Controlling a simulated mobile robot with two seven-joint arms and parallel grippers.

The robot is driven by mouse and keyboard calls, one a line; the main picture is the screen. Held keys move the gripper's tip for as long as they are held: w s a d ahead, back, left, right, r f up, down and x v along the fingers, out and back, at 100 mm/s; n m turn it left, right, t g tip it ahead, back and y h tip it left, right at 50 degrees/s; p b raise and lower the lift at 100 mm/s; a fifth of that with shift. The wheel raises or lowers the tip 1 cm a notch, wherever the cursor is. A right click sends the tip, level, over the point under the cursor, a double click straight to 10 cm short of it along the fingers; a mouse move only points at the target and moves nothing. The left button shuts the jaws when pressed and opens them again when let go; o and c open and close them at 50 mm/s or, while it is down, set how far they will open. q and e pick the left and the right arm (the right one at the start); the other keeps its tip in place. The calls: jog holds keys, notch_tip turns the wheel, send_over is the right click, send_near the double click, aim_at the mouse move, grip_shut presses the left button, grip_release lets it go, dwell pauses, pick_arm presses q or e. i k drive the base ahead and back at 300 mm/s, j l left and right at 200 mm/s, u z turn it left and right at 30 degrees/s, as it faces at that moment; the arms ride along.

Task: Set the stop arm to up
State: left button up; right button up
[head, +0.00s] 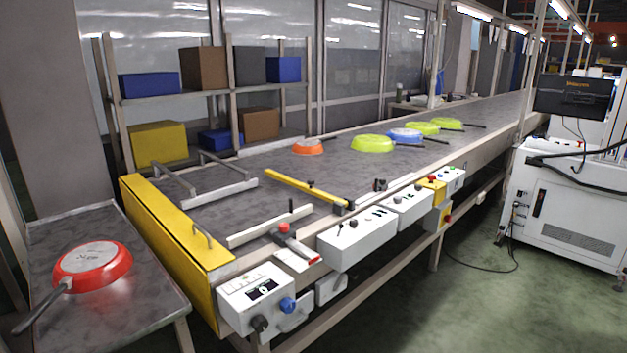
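A yellow bar (305,188), which looks like the stop arm, lies low and nearly level across the conveyor belt (210,215). Its near end meets a mount at the front rail, and a small dark knob stands on it. Left of that mount, a lever with a red knob (284,228) sits on the front rail beside a white and red label plate (297,258). I cannot tell whether this lever is linked to the bar. Neither of my grippers is in view.
An orange pan (308,147), a yellow-green pan (373,143) and more pans sit on the belt beyond the bar. White control boxes (357,240) line the front rail. An upside-down red pan (92,267) lies on the left side table (125,315).

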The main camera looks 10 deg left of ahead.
aim_at(327, 197)
jog(key=i+l+u, duration=0.1)
jog(key=i+l, duration=0.15)
jog(key=i+l+u, duration=0.1)
jog(key=l, duration=0.3)
jog(key=i+l+u, duration=0.1)
jog(key=i+l, duration=0.25)
jog(key=i+l+u, duration=0.1)
jog(key=l, duration=0.25)
jog(key=i+l+u, duration=0.1)
jog(key=i+l, duration=0.2)
jog(key=l, duration=0.1)
